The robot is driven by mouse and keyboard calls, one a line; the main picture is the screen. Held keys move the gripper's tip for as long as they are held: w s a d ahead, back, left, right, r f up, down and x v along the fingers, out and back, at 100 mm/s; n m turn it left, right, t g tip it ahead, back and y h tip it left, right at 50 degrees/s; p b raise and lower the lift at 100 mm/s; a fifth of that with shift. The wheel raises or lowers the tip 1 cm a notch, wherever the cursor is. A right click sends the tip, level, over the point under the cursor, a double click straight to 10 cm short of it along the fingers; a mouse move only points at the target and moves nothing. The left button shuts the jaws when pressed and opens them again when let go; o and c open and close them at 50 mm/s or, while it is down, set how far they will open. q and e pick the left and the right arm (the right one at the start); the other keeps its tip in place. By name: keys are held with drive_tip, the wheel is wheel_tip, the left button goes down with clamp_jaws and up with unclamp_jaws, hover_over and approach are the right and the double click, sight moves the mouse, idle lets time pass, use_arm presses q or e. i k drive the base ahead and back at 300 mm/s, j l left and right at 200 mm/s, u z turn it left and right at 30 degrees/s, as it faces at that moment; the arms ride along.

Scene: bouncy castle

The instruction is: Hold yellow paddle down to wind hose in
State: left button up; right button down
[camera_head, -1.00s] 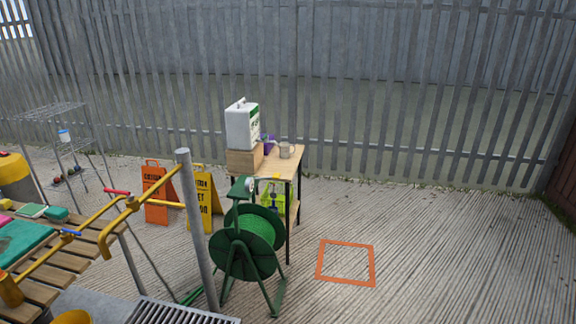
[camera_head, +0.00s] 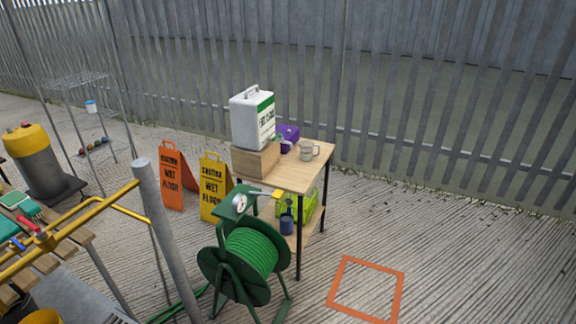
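The green hose reel (camera_head: 240,262) stands on its dark green frame in front of a small wooden table, with green hose wound on its drum. A small yellow paddle (camera_head: 277,194) sticks out at the top right of the reel, beside a round white dial (camera_head: 240,203). Green hose (camera_head: 180,306) also runs along the ground to the left of the reel. Neither of my grippers shows in the head view.
The wooden table (camera_head: 308,176) holds a white first-aid-like box (camera_head: 252,118), a wooden block and mugs. An orange square outline (camera_head: 345,262) marks clear ground at right. A grey post (camera_head: 165,232), yellow rails and wet-floor signs (camera_head: 213,185) stand left of the reel.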

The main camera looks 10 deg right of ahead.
sight(277, 193)
drive_tip(key=i+l, duration=0.35)
drive_tip(key=i, duration=0.2)
drive_tip(key=i+l+u, duration=0.1)
drive_tip(key=i+l, duration=0.3)
drive_tip(key=i, duration=0.2)
